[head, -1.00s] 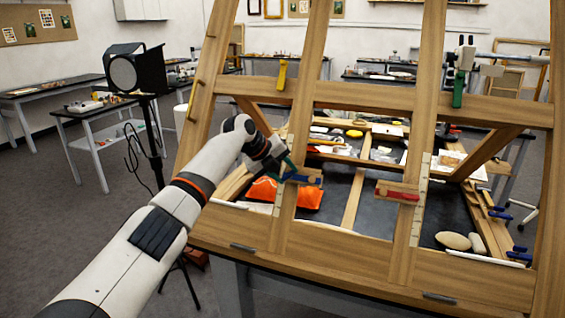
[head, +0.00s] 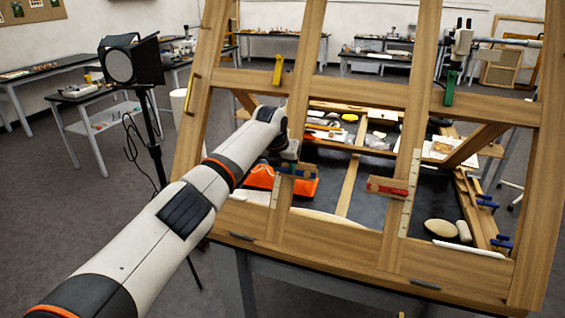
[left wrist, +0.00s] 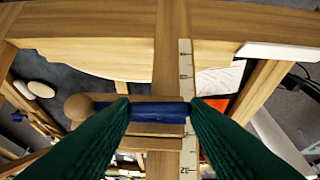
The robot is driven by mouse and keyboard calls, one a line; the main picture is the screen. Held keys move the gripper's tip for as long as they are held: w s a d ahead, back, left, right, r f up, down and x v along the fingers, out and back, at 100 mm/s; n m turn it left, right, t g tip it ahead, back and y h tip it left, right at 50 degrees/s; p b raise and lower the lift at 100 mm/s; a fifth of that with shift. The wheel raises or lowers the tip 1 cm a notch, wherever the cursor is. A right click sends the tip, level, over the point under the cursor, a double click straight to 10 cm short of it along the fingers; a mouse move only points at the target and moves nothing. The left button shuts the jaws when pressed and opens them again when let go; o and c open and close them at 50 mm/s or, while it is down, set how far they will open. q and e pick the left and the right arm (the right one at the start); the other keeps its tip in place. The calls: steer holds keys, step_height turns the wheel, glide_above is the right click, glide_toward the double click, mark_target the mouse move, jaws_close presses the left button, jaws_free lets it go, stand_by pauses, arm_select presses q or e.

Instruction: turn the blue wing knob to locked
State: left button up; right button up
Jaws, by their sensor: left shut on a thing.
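The blue wing knob (head: 308,172) sits on a short wooden block on the left middle upright of the big wooden frame (head: 350,95). In the left wrist view the blue knob (left wrist: 160,112) lies level across the picture, with a round wooden end (left wrist: 78,107) to its left. My left gripper (left wrist: 160,108) has its green fingers at the two ends of the blue bar, shut on it. In the head view the left gripper (head: 291,160) partly hides the knob. No lock marking is readable. My right gripper is in neither view.
A red knob (head: 393,190) sits on the upright to the right. A yellow one (head: 278,70) and a green one (head: 450,85) are higher up. An orange bag (head: 260,177) lies behind the frame. A lamp on a stand (head: 130,62) stands left.

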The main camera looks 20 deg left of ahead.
arm_select(q)
steer(key=shift+m, duration=0.3)
stand_by(0.4)
steer(key=o, duration=1)
steer(key=b+v, duration=0.1)
steer(key=v, duration=0.5)
steer(key=b+v, duration=0.2)
steer(key=v, duration=0.4)
steer(key=shift+d, duration=0.2)
steer(key=shift+f, duration=0.15)
